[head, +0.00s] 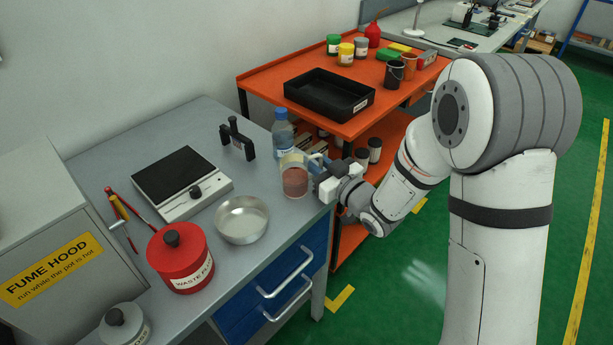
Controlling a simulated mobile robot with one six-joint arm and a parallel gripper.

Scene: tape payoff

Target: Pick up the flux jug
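A clear jug (294,182) with reddish-brown contents, probably the flux jug, stands upright near the right edge of the grey bench (263,272). Its top looks pale, and its label cannot be read. My gripper (318,173) is at the jug's right side, by what looks like a pale handle. The fingers are small and partly hidden here. I cannot tell whether they touch the jug or are closed on the handle.
A blue-capped bottle (282,134) stands just behind the jug. A metal bowl (242,219), a red waste can (181,261), a hotplate (182,181) and a small black stand (237,139) share the bench. An orange cart (262,82) with a black tray (328,97) stands behind.

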